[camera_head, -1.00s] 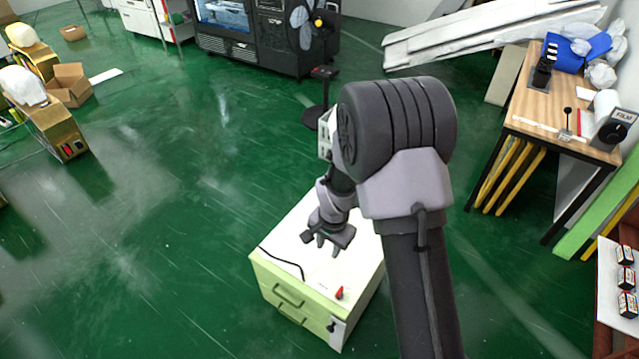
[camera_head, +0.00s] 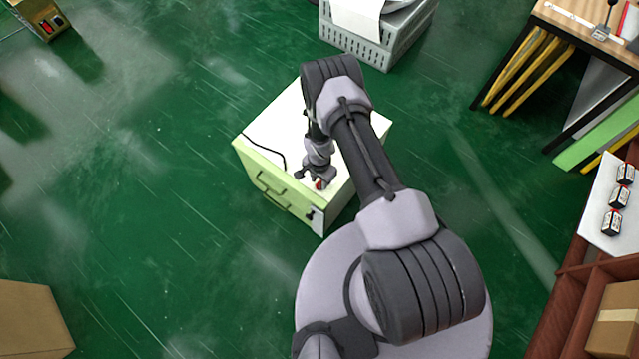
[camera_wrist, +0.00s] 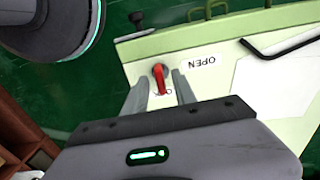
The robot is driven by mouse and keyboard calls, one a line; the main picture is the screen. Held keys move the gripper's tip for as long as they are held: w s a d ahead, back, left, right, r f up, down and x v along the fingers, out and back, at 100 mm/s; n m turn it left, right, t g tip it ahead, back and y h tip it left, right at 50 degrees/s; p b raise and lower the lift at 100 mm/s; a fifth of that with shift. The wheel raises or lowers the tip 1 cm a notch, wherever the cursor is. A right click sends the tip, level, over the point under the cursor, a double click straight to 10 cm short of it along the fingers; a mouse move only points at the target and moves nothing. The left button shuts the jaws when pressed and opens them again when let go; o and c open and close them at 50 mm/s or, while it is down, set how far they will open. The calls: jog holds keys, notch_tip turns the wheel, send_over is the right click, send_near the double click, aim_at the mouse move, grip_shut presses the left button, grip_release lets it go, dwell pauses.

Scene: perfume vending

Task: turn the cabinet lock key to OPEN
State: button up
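The cabinet (camera_head: 345,165) is a low pale-green box with a white top, standing on the floor; it also shows in the wrist view (camera_wrist: 235,100). A red key (camera_wrist: 160,78) sits on its top near the front corner and shows as a small red spot in the head view (camera_head: 319,184). An upside-down OPEN label (camera_wrist: 198,62) lies right of the key in the wrist view; another label by the key is mostly hidden. My gripper (camera_wrist: 160,88) is open, its fingers on either side of the key with small gaps; it is just above the key in the head view (camera_head: 310,177).
A bent black rod (camera_wrist: 280,42) lies on the cabinet top. A dark knob (camera_wrist: 136,19) sticks out at the cabinet's front. A grey crate (camera_head: 370,45) stands behind the cabinet. Shelving with small boxes (camera_head: 619,196) is at the right. The floor left of the cabinet is clear.

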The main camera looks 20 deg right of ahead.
jog(key=shift+f, duration=0.7)
jog(key=shift+c, duration=0.2)
grip_shut()
